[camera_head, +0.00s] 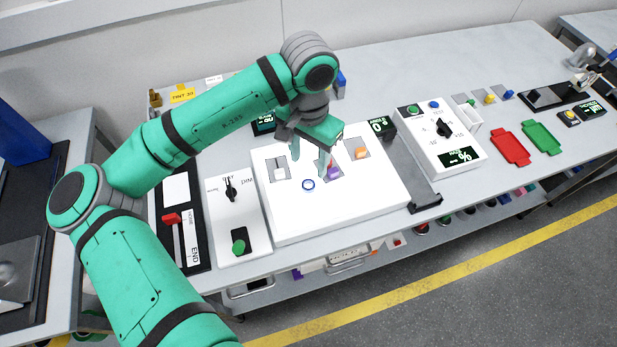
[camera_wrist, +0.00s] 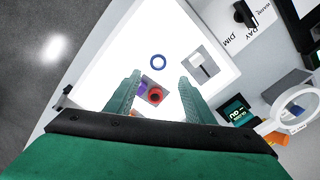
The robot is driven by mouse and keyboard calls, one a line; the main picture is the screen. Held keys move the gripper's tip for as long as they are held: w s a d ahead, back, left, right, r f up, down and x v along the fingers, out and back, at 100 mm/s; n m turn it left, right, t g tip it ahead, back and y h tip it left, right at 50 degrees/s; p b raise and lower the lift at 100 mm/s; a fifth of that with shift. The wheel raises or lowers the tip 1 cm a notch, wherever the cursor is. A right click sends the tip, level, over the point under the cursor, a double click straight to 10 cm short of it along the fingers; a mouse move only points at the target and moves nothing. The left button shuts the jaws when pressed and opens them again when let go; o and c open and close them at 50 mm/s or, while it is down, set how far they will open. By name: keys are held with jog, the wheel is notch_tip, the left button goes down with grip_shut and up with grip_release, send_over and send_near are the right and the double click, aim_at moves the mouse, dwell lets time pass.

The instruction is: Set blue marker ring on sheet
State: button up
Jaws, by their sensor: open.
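The blue ring (camera_head: 308,185) lies flat on the white panel (camera_head: 380,207), near its middle front. It also shows in the wrist view as a blue ring (camera_wrist: 158,61), just beyond my fingertips. A red ring-like piece (camera_wrist: 155,96) and a purple piece (camera_head: 334,172) sit in a grey recess below the fingers.
An orange piece (camera_head: 361,153) and a white piece (camera_head: 279,173) sit in other grey recesses of the panel. A dial box (camera_head: 237,222) stands left, a second dial box (camera_head: 440,140) right. The panel's front right is clear.

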aim_at(308, 185)
jog(key=shift+s+f, duration=0.25)
jog(key=shift+f, duration=0.25)
jog(key=shift+s+f, duration=0.25)
jog(key=shift+f, duration=0.25)
jog(key=shift+s+a+f, duration=0.15)
jog(key=shift+a+f, duration=0.3)
jog(key=shift+f, duration=0.05)
jog(key=f, duration=0.4)
jog(key=shift+d+f, duration=0.4)
jog(key=shift+c, duration=0.4)
jog(key=c, duration=1.1)
jog(key=shift+a, duration=0.1)
jog(key=shift+r, duration=0.2)
